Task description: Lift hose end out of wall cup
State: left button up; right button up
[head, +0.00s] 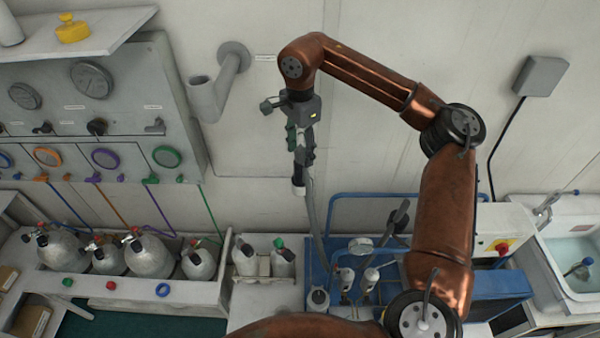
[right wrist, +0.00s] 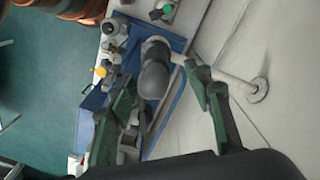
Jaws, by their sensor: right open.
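My right gripper (head: 300,148) points down in front of the wall, with its green-padded fingers apart. A dark, rounded hose end (head: 299,173) is just below and between the fingertips. In the right wrist view the hose end (right wrist: 154,80) shows between the open fingers (right wrist: 165,105). A pale sleeve (head: 299,189) is at its lower end; I cannot tell whether this is the cup's rim. A grey hose (head: 316,222) hangs from there. A grey cup-like pipe (head: 205,98) on a round wall flange is left of the gripper. My left gripper is out of view.
A blue trolley (head: 319,262) with bottles stands below the gripper. A gauge panel (head: 125,55) and several grey cylinders (head: 148,256) are at left. A sink (head: 575,255) is at right. The wall around the gripper is mostly bare.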

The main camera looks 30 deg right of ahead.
aim_at(300, 160)
jog(key=f, duration=0.1)
jog(key=f+p, duration=0.1)
jog(key=f, duration=0.3)
jog(key=shift+s+a+f, duration=0.15)
jog(key=shift+s, duration=0.2)
jog(key=shift+f, duration=0.3)
jog(key=shift+c, duration=0.4)
grip_shut()
